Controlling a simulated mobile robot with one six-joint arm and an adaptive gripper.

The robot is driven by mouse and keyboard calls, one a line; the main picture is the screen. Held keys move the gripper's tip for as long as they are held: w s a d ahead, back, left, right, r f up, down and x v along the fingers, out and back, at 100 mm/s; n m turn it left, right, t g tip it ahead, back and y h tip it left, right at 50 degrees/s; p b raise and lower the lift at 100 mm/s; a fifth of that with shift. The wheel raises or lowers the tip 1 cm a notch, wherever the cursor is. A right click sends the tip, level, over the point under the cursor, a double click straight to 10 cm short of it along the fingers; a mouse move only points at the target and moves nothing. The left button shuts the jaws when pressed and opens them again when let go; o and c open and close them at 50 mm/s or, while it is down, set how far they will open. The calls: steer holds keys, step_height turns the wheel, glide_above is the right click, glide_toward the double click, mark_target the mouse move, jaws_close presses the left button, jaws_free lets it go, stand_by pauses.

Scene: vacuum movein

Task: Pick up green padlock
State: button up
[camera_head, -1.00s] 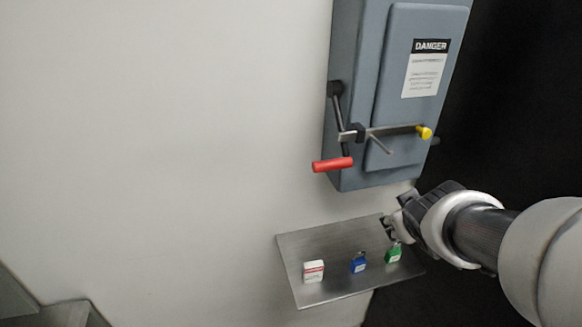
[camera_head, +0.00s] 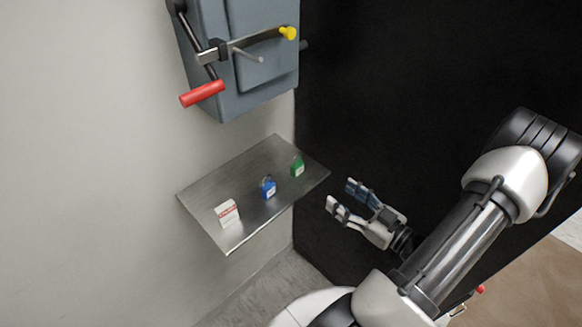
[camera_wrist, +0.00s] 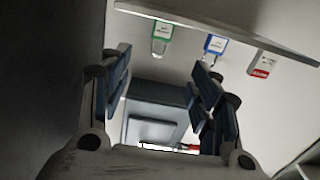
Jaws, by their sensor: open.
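The green padlock (camera_head: 297,168) stands on the metal shelf (camera_head: 250,218) near its far right corner in the head view. It also shows near the top of the wrist view (camera_wrist: 162,31), with its shackle pointing down in that picture. My gripper (camera_head: 340,198) is open and empty, to the right of the shelf and apart from the padlock. In the wrist view the two fingers (camera_wrist: 160,80) are spread, with the green padlock beyond them near the top.
A blue padlock (camera_head: 267,188) and a white-and-red box (camera_head: 227,213) stand on the same shelf, left of the green padlock. A grey electrical box (camera_head: 255,85) with a red-handled lever (camera_head: 202,93) hangs above the shelf. A black panel (camera_head: 400,80) fills the right side.

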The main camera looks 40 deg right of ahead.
mark_target(297, 164)
steer(key=w+b, duration=0.1)
steer(key=w, duration=0.4)
steer(key=w+a+b, duration=0.1)
steer(key=w, duration=0.5)
steer(key=w+b, duration=0.1)
steer(key=w, duration=0.5)
steer(key=shift+w+a, duration=0.1)
steer(key=shift+a, duration=0.2)
steer(key=shift+c, duration=0.6)
steer(key=c, duration=1.1)
